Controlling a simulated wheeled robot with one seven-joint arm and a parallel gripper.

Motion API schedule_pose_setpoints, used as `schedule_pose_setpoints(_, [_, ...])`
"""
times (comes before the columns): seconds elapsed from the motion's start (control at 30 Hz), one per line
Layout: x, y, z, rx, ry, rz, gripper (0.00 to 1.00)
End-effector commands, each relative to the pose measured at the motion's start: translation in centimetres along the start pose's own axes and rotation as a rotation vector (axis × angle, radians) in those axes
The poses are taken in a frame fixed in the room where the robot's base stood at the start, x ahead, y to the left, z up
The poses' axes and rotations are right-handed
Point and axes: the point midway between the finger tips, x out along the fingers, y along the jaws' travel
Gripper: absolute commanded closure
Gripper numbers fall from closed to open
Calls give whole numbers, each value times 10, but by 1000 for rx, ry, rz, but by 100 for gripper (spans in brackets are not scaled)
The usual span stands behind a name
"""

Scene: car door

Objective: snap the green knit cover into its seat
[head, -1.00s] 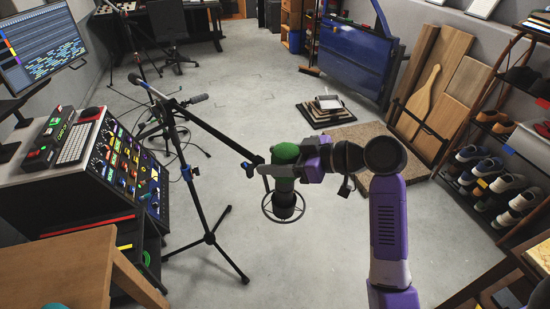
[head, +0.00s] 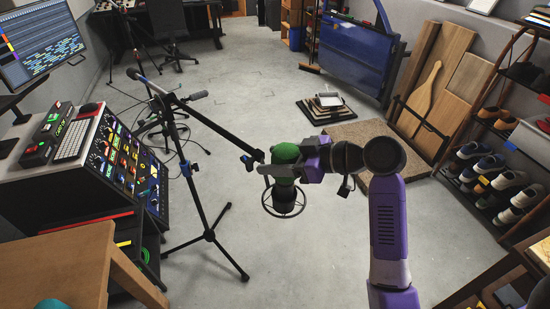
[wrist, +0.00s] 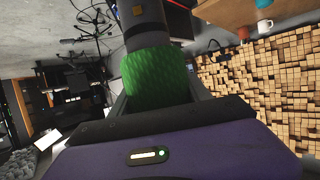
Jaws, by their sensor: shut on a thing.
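My gripper (head: 287,165) is shut on the green knit cover (head: 284,152) at the end of the boom arm (head: 215,133). In the wrist view the knit cover (wrist: 156,76) fills the space between my fingers. A dark cylindrical microphone body (wrist: 145,22) with a small gold badge lines up against the cover's far end. In the head view, the microphone body (head: 285,194) hangs below the cover, within a dark wire ring (head: 301,207). My fingers hide part of the cover, and I cannot tell how fully it is seated.
The tripod mic stand (head: 203,215) stands left of my gripper, its legs spread on the floor. A mixing console (head: 115,160) and wooden table (head: 60,260) are at left. A blue car door (head: 355,55) and shoe rack (head: 490,150) are at right. Open concrete floor lies between.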

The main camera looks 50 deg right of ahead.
Motion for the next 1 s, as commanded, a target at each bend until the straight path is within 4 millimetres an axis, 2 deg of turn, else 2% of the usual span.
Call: schedule_pose_setpoints(1.0, [9, 0, 22, 0, 0, 0, 82])
